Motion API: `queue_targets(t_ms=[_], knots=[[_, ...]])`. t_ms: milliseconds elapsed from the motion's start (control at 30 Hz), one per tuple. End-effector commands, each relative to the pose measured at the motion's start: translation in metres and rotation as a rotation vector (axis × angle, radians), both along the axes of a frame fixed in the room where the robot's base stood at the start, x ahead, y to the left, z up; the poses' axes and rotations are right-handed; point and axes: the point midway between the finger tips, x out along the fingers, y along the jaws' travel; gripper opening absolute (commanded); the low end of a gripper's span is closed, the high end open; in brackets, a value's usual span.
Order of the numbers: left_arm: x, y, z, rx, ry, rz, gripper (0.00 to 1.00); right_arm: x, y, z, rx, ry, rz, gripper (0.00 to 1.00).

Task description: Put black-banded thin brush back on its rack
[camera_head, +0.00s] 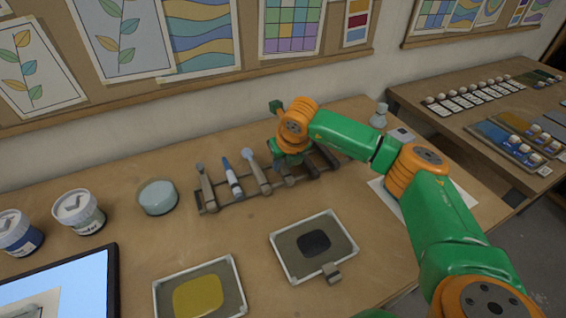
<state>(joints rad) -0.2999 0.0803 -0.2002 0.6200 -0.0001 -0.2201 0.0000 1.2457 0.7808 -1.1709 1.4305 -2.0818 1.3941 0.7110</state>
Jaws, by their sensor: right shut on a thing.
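The brush rack (227,198) is a low dark frame near the back of the workbench, running left to right. Several brushes lie across its left part: a grey-handled one (206,190), one with a blue and white handle (232,180), and another pale-tipped one (256,172). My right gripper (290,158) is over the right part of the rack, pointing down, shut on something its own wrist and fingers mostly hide. I cannot make out the black-banded thin brush or its band. My left gripper is not in view.
Trays of yellow paint (198,293) and dark paint (313,243) lie in front of the rack. A pale blue round jar (158,197) and two paint tubs (78,212) stand left. A small grey bottle (379,115) stands at the back right. Paper (378,187) lies under my right arm.

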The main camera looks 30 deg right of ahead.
Motion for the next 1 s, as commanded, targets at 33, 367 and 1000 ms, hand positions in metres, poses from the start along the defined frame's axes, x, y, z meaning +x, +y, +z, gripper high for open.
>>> queue_targets(t_ms=[33, 367, 1000], knots=[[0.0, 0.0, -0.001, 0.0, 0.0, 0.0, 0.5, 0.0, 0.0, -0.001, 0.0, 0.0, 0.0, 0.0], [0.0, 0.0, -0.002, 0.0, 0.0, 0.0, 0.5, 0.0, 0.0, -0.002, 0.0, 0.0, 0.0, 0.59], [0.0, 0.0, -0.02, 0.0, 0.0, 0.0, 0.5, -0.023, 0.003, 0.054, 0.001, -0.004, 0.001, 0.61]])
